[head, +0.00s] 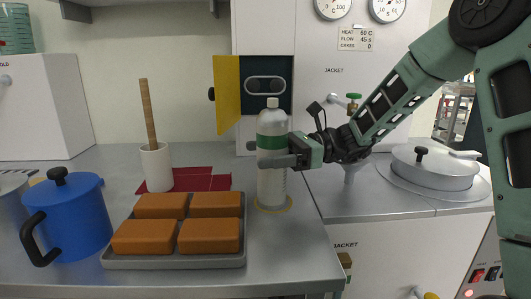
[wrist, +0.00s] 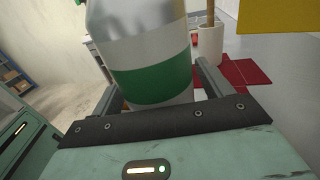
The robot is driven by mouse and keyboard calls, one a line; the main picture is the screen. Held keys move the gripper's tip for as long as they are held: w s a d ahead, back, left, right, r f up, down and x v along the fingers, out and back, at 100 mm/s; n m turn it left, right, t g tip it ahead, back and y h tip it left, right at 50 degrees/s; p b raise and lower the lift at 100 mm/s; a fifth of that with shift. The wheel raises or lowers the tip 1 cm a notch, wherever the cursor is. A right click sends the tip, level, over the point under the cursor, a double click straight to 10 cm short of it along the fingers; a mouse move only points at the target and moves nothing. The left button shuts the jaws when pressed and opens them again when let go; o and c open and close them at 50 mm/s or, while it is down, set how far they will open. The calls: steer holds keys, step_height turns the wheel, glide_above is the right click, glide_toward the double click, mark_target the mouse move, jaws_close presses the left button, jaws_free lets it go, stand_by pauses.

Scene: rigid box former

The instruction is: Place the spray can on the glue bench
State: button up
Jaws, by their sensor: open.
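The spray can (head: 272,185), silver with a green band and a white cap, stands upright at the right end of the grey metal bench (head: 290,250). I take this to be the glue bench. The can's base is within a yellow ring (head: 287,206) on the bench top. My gripper (head: 268,153) reaches in from the right, its open fingers on either side of the can at the height of the green band. In the wrist view the can (wrist: 145,45) stands between the fingers (wrist: 160,88); its top is cut off. Whether either finger touches it I cannot tell.
A tray (head: 175,262) of brown blocks lies left of the can. Behind it are a white pot with a wooden stick (head: 157,168) and red mats (head: 205,181). A blue pot (head: 75,220) stands at left. A yellow flap (head: 227,95) hangs behind the can. A round lid (head: 435,168) is right.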

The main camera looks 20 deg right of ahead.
steer(key=shift+r, duration=0.1)
steer(key=shift+d, duration=0.3)
steer(key=d+p, duration=0.1)
steer(key=d, duration=0.6)
steer(key=shift+s, duration=0.3)
